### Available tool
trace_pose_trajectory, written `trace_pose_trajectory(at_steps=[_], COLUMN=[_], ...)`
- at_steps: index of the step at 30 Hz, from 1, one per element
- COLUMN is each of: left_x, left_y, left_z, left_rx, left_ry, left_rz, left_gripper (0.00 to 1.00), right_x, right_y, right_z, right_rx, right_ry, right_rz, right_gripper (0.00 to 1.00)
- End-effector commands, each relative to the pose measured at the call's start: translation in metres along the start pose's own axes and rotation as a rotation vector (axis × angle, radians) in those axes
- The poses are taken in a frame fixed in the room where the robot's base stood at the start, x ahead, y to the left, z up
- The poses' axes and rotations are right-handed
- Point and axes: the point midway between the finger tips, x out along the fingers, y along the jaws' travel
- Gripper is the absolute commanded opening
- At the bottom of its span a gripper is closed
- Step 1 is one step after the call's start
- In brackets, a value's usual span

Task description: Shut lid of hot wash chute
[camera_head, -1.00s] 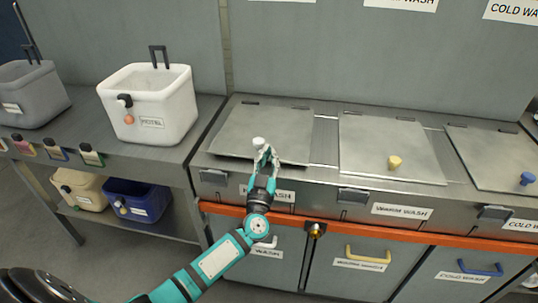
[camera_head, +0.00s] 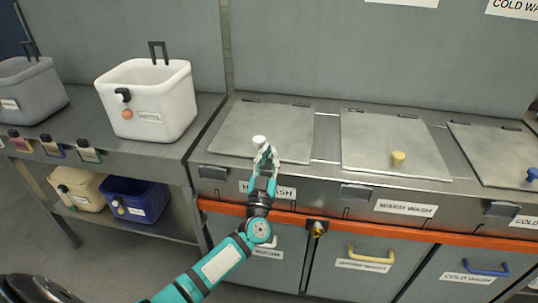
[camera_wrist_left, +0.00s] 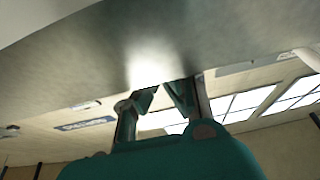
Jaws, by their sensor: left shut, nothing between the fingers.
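The hot wash lid (camera_head: 240,128) is the leftmost grey metal lid on the counter, with a white knob (camera_head: 259,140) near its front edge. In the head view it looks about flat, in line with the other lids. My left gripper (camera_head: 265,152) is shut and empty at the lid's front edge, its fingertips just below the knob; I cannot tell if they touch. Its fingers (camera_wrist_left: 160,98) also show in the left wrist view, close to a grey surface (camera_wrist_left: 90,60). The label below is partly hidden by the gripper. My right gripper is not in view.
The warm wash lid (camera_head: 385,135) with a yellow knob and the cold wash lid (camera_head: 500,150) with a blue knob lie flat to the right. A white cooler box (camera_head: 165,100) stands on the left table. An orange rail (camera_head: 390,230) runs along the counter front.

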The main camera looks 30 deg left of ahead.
Motion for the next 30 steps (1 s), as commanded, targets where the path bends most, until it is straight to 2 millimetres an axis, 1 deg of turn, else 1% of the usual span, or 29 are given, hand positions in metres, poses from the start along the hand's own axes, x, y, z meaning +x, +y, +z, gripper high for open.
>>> trace_pose_trajectory(at_steps=[1, 5, 12, 15, 18, 22, 24, 26, 27, 29, 30], left_x=[-0.017, -0.033, -0.068, -0.077, -0.082, -0.083, -0.083, -0.087, -0.091, -0.102, -0.113], left_y=[0.004, 0.004, 0.003, 0.002, 0.001, 0.001, 0.001, 0.003, 0.006, 0.011, 0.015], left_z=[0.02, 0.017, 0.01, 0.007, 0.003, 0.0, 0.002, 0.01, 0.02, 0.041, 0.06], left_rx=[-0.004, -0.005, -0.003, -0.002, -0.001, 0.0, 0.003, 0.012, 0.019, 0.035, 0.048], left_ry=[-0.043, -0.039, -0.025, -0.019, -0.01, -0.004, -0.009, -0.027, -0.048, -0.098, -0.143], left_rz=[0.012, 0.011, 0.007, 0.005, 0.003, 0.001, 0.006, 0.022, 0.041, 0.082, 0.117], left_gripper=[0.0, 0.0, 0.0, 0.0, 0.0, 0.0, 0.0, 0.0, 0.0, 0.0, 0.0], right_x=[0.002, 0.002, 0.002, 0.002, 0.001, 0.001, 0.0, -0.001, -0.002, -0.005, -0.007], right_y=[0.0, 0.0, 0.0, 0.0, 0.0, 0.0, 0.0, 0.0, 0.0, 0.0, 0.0], right_z=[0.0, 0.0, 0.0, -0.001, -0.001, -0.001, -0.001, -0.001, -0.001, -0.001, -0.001], right_rx=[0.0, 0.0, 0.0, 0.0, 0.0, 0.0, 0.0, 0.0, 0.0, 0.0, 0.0], right_ry=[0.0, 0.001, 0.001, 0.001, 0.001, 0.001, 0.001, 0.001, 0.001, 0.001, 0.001], right_rz=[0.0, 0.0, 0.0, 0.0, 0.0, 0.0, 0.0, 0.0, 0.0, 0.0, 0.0], right_gripper=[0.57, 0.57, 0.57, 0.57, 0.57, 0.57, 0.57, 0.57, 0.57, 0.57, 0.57])
